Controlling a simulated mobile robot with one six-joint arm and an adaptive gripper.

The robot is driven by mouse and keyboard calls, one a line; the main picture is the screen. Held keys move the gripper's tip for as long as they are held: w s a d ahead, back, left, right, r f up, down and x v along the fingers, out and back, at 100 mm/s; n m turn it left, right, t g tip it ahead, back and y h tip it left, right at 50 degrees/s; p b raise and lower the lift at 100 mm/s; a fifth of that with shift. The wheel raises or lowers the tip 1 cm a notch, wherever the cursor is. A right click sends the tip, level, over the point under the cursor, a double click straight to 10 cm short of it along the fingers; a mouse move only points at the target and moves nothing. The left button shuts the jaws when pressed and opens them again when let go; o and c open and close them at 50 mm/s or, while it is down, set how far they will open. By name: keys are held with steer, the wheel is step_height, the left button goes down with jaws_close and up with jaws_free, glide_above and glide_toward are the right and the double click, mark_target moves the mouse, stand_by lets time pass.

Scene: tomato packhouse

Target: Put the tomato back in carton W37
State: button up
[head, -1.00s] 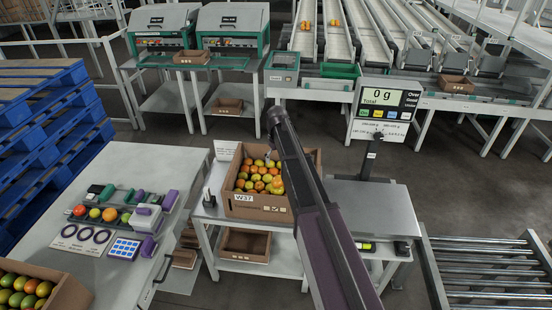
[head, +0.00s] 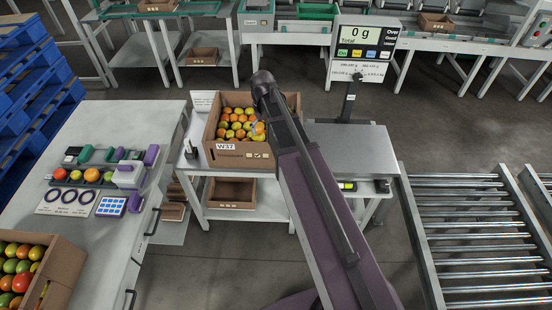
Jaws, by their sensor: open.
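Carton W37 (head: 238,155) is an open brown cardboard box with a white label on its front. It stands on a metal table and holds many red, orange and green tomatoes (head: 233,124). My arm reaches over its right side and hides that part. I cannot tell which tomato the task means.
A scale (head: 350,136) with a display reading 0 g (head: 361,35) stands right of the carton. The left table (head: 120,240) bears gauges, a keypad (head: 111,207) and another tomato carton (head: 66,270). A roller conveyor (head: 465,230) is at right. An empty-looking box (head: 232,192) sits below.

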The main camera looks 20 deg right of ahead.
steer(key=s+m, duration=0.2)
steer(key=s, duration=1.3)
steer(key=shift+s, duration=0.4)
